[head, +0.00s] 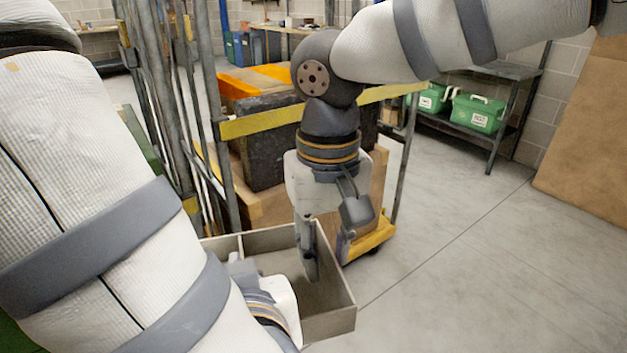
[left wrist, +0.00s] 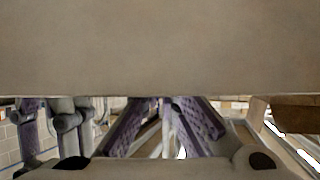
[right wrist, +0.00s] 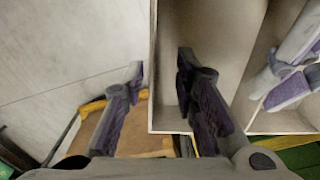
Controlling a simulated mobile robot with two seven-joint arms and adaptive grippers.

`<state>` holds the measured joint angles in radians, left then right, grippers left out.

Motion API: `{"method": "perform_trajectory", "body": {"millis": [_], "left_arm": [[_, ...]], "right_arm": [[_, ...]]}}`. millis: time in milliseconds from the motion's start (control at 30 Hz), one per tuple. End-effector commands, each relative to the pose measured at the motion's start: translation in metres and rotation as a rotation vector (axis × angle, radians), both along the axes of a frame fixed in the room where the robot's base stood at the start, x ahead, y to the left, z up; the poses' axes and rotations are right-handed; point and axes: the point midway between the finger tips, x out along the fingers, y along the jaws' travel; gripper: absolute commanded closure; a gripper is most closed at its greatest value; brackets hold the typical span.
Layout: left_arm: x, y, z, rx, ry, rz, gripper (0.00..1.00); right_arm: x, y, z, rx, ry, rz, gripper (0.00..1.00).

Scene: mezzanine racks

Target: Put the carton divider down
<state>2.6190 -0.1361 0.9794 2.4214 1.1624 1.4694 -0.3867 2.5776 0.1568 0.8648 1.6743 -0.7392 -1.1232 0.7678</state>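The carton divider (head: 333,326) is a grey-beige open frame with thin walls and compartments, low in the middle of the head view. My right gripper (right wrist: 161,68) is open. In the right wrist view its fingers straddle a divider wall (right wrist: 153,35), one outside and one inside, with a visible gap on the outer side. My left gripper (right wrist: 273,78) is at the divider's other side. In the left wrist view a beige panel (left wrist: 160,45) fills the upper half and hides the left fingertips, so their hold is unclear.
A cart with a yellow rail (head: 262,123) stands behind the divider, carrying a black box (head: 268,150) and cardboard. Green bins (head: 478,113) sit on a rack at the back right. A large brown board (head: 595,130) stands at right. The floor (head: 470,270) at right is clear.

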Motion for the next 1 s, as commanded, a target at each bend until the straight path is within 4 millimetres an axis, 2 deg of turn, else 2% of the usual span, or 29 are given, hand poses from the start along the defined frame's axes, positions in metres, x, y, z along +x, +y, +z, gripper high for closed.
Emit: {"method": "perform_trajectory", "body": {"millis": [167,433,467,567,767,800,867,900,1000], "left_arm": [[0.000,0.000,0.001,0.000,-0.001,0.000,1.00],[0.000,0.000,0.001,0.000,-0.001,0.000,1.00],[0.000,0.000,0.001,0.000,-0.001,0.000,1.00],[0.000,0.000,0.001,0.000,-0.001,0.000,1.00],[0.000,-0.002,0.001,-0.003,-0.001,-0.004,1.00],[0.000,-0.002,0.001,-0.004,-0.001,-0.005,0.88],[0.000,-0.002,0.001,-0.004,-0.001,-0.005,0.75],[0.000,-0.002,0.001,-0.004,-0.001,-0.005,0.72],[0.000,-0.001,0.001,-0.003,-0.002,-0.003,0.72]], "right_arm": [[0.000,0.000,-0.019,0.000,0.000,0.000,0.73],[0.000,0.000,-0.021,0.000,-0.001,0.000,0.73],[0.000,0.000,-0.021,0.000,-0.001,0.000,0.78],[0.000,0.000,-0.021,0.001,-0.001,0.000,1.00],[-0.001,0.002,-0.021,0.006,0.000,0.002,1.00],[-0.001,0.002,-0.020,0.006,0.000,0.003,1.00],[-0.001,0.002,-0.020,0.006,0.000,0.003,1.00],[-0.001,0.002,-0.020,0.006,0.000,0.003,1.00],[-0.001,0.002,-0.020,0.004,-0.001,0.002,1.00]]}}
